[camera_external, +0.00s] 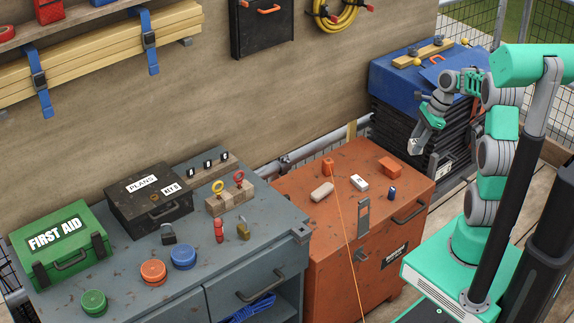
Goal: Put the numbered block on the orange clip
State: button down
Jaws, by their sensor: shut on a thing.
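A white block (359,183) with a dark mark, perhaps a number too small to read, lies on top of the orange chest (315,235). A bent orange piece that looks like a clip (437,59) lies on the blue cover (390,77) of the dark stack at the back right. My gripper (414,147) points down above the chest's back right corner, in front of the stack. It is shut on a small pale grey thing at its tip, too small to identify. It is right of and above the white block, apart from it, and well below the clip.
On the chest stand an orange peg (327,166) with an orange cord, a beige block (321,192), an orange block (390,167) and a blue cylinder (392,193). A wooden piece (423,53) lies beside the clip. The grey workbench (205,285) holds several items.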

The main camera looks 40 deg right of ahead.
jog(key=shift+s+a+f+m, duration=0.25)
jog(key=shift+s+a+m, duration=0.1)
jog(key=shift+a+m, duration=0.1)
jog(key=shift+s+a+f+m+t, duration=0.15)
jog(key=shift+m+t, duration=0.15)
jog(key=shift+m, duration=0.65)
jog(key=w+d+f, duration=0.3)
jog(key=w+f, duration=0.2)
jog(key=w, duration=0.4)
jog(key=b, duration=0.2)
send_over(386, 164)
jog(key=s+d, duration=0.1)
jog(key=shift+h, duration=0.3)
notch_tip(386, 164, down, 5)
jog(key=shift+s+r, duration=0.1)
notch_tip(386, 164, down, 3)
jog(key=shift+d+f, duration=0.15)
